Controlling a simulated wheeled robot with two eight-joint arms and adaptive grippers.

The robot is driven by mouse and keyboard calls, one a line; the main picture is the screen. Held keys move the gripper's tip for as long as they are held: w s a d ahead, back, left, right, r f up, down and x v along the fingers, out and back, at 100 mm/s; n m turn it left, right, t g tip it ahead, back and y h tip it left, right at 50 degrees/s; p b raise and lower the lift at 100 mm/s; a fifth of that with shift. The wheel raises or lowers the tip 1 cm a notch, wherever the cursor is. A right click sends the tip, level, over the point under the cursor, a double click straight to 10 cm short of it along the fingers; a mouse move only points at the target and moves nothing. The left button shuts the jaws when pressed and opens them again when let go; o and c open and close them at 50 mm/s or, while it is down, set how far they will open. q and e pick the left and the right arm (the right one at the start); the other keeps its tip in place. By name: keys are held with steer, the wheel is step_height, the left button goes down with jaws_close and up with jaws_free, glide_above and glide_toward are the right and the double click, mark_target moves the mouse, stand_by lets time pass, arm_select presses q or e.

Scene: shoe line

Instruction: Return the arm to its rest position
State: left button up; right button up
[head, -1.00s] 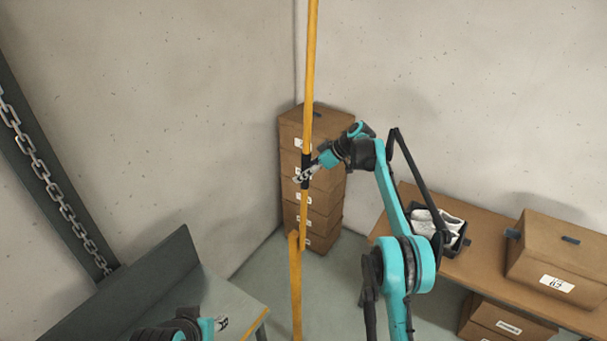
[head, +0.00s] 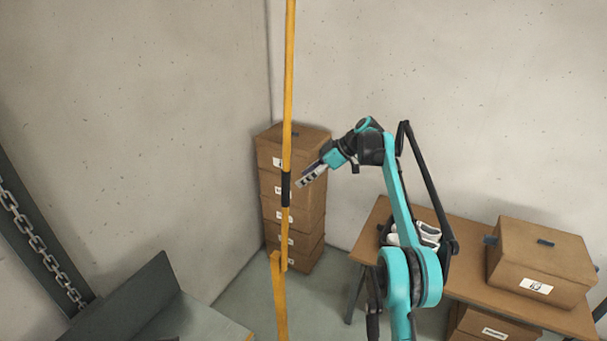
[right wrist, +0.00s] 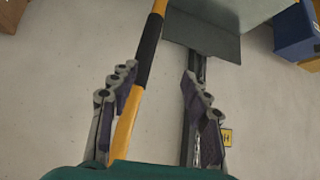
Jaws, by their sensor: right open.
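My right gripper (head: 304,181) is open and empty in the head view, at the end of my raised teal right arm. Its fingertips are just right of a yellow pole (head: 289,90) with a black grip band (head: 286,189), with a small gap in the picture. In the right wrist view, the open fingers of my right gripper (right wrist: 158,78) spread left and right. The yellow pole (right wrist: 126,130) and its black band (right wrist: 148,50) show slanted between them, nearer the left finger; depth is hard to tell. My left gripper is out of view.
A stack of brown boxes (head: 292,205) stands in the corner behind the pole. A wooden table (head: 465,275) at the right bears white shoes (head: 428,233) and a closed box (head: 540,262). A chain (head: 40,247) and grey panel (head: 125,305) are at left.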

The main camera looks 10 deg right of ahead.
steer(key=s+f+m+t+h+b, duration=0.15)
steer(key=s+f+m+b, duration=0.25)
steer(key=s+f+b, duration=0.45)
steer(key=s+f+m+h+b, duration=0.3)
steer(key=s+f+b, duration=0.2)
steer(key=s+b, duration=0.7)
steer(key=s+d+f+m+h+b, duration=0.1)
steer(key=s+f+m+b, duration=0.1)
steer(key=s+f, duration=0.6)
steer(key=s+d+f+m+t+h+b, duration=0.1)
steer(key=s+f+m+b, duration=0.1)
steer(key=s+f+b, duration=0.3)
steer(key=s+d+f+m+t+h+b, duration=0.1)
steer(key=s+d+f+b, duration=0.1)
steer(key=s+f, duration=1)
step_height(320, 180, down, 3)
steer(key=shift+f+m+h+b, duration=0.1)
steer(key=shift+m+h+b, duration=0.3)
steer(key=shift+b, duration=0.45)
